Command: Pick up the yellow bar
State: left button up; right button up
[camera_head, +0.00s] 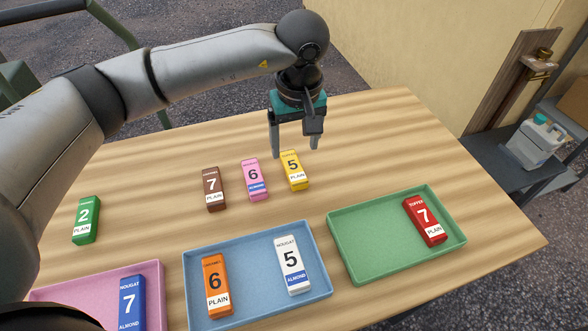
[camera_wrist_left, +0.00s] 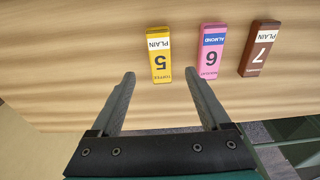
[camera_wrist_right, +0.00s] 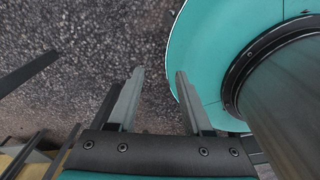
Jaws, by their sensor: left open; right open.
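The yellow bar (camera_head: 294,171), marked 5 and PLAIN, lies on the wooden table at the right end of a row with a pink bar and a brown bar. My left gripper (camera_head: 295,150) is open and empty, above the table by the far side of the yellow bar. In the left wrist view the yellow bar (camera_wrist_left: 160,55) lies ahead of the open fingertips (camera_wrist_left: 160,78), roughly between their lines and apart from them. My right gripper (camera_wrist_right: 158,75) is open and empty over dark gravel ground, beside a teal part of my own body.
The pink bar (camera_head: 254,180) and brown bar (camera_head: 214,189) lie left of the yellow one. A green bar (camera_head: 86,220) lies far left. In front stand a pink tray (camera_head: 78,295), a blue tray (camera_head: 258,308) and a green tray (camera_head: 375,268), all holding bars.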

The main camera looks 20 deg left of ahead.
aim_at(293, 166)
pick_arm(q)
jog(key=shift+f, duration=0.6)
jog(key=shift+w+f, duration=0.1)
jog(key=shift+f, duration=0.6)
jog(key=f, duration=0.2)
jog(key=f+b, duration=0.1)
jog(key=f, duration=0.1)
jog(key=shift+w+a+f, duration=0.1)
jog(key=shift+w+a, duration=0.15)
grip_shut()
pick_arm(e)
jog(key=w+d, duration=0.1)
jog(key=w+f, duration=0.1)
jog(key=shift+w+d, duration=0.3)
jog(key=shift+d, duration=0.1)
